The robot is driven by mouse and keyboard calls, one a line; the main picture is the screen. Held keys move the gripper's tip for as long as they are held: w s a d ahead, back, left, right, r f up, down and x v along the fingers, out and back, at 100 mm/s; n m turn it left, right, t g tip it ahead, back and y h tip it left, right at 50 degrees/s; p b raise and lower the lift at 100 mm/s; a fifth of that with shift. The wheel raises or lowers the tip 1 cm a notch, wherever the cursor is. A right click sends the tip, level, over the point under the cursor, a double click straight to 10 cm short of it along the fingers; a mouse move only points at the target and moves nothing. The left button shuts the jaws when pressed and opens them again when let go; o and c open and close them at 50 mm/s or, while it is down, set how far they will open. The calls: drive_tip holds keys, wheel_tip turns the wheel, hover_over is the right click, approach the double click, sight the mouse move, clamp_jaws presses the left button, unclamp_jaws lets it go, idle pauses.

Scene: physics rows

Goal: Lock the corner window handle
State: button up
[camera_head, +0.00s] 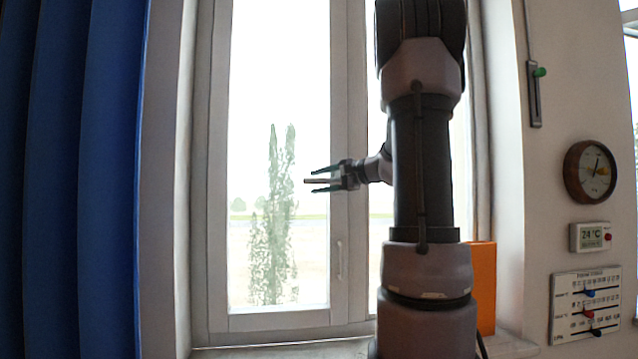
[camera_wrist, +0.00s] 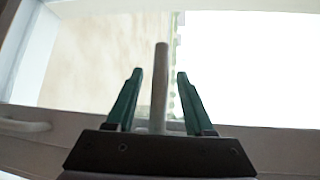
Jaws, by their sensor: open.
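The pale window handle (camera_head: 340,261) is upright on the right stile of the left sash, low down. It also shows as a light bar at the left edge of the wrist view (camera_wrist: 25,126). The window sash (camera_head: 218,180) looks closed against its frame. My gripper (camera_head: 313,181) is above and slightly left of the handle, apart from it, pointing left across the glass. Its two dark green fingers are spread in the wrist view (camera_wrist: 160,74). A thin greyish rod (camera_wrist: 158,85) extends between them, with gaps on both sides. Contact with the glass cannot be judged.
A blue curtain (camera_head: 70,180) hangs at the left. An orange panel (camera_head: 485,288) stands on the right of the sill, behind my arm. A slider (camera_head: 535,95), round clock (camera_head: 590,171), thermostat (camera_head: 590,237) and control board (camera_head: 586,305) are on the right wall.

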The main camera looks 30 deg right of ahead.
drive_tip(key=shift+w, duration=0.1)
clamp_jaws()
idle(1.4)
